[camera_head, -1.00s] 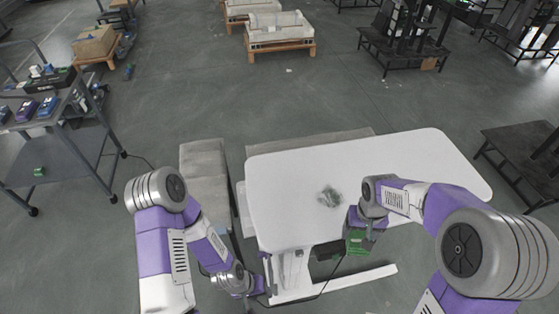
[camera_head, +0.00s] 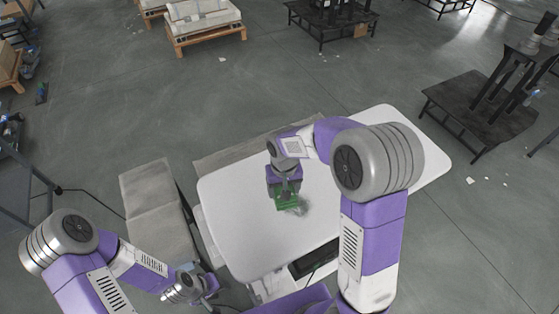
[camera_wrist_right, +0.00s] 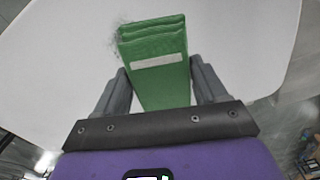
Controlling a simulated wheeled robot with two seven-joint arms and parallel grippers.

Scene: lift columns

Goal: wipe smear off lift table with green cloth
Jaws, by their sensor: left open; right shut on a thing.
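The white lift table (camera_head: 240,235) stands in front of me in the head view. A grey smear (camera_head: 301,208) lies on its top, partly hidden. My right gripper (camera_head: 286,191) is shut on the folded green cloth (camera_head: 287,203), over the table at the smear's left edge. In the right wrist view the cloth (camera_wrist_right: 155,75) sits between the two fingers (camera_wrist_right: 157,90), and part of the smear (camera_wrist_right: 115,38) shows at its upper left. I cannot tell whether the cloth touches the top. My left gripper (camera_head: 208,286) is open and empty, low beside the table's left front side.
A grey padded bench (camera_head: 157,215) stands left of the table. A dark metal rack (camera_head: 490,105) is at the right. Pallets with wrapped loads (camera_head: 203,24) stand at the back. The floor behind the table is open.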

